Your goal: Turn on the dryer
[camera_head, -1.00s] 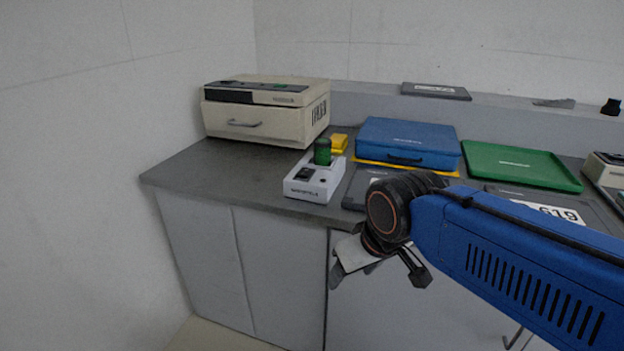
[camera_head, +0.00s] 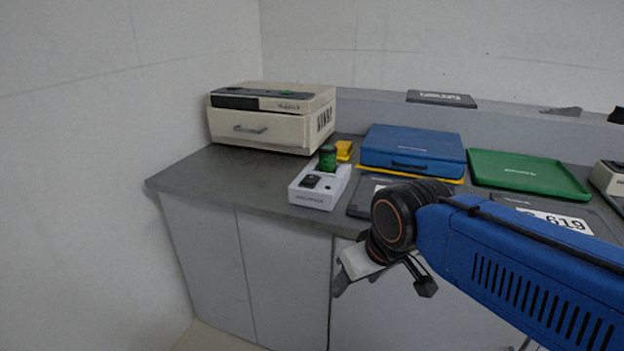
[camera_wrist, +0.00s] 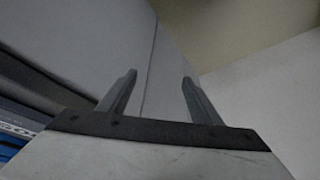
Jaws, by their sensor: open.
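The likely dryer is a beige box-shaped machine (camera_head: 270,118) at the back left of the counter, against the wall. It has a drawer handle on its front, a dark panel strip, and a small green button (camera_head: 287,93) on top. My gripper (camera_head: 382,285) hangs in front of the counter's front edge, below the countertop, to the right of and nearer than the machine. In the wrist view, its two fingers (camera_wrist: 160,95) are apart with nothing between them. The machine is not in the wrist view.
A yellow block (camera_head: 344,150), a blue case (camera_head: 413,150) and a green tray (camera_head: 528,173) lie to the right. Bare countertop (camera_head: 215,175) lies before the machine.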

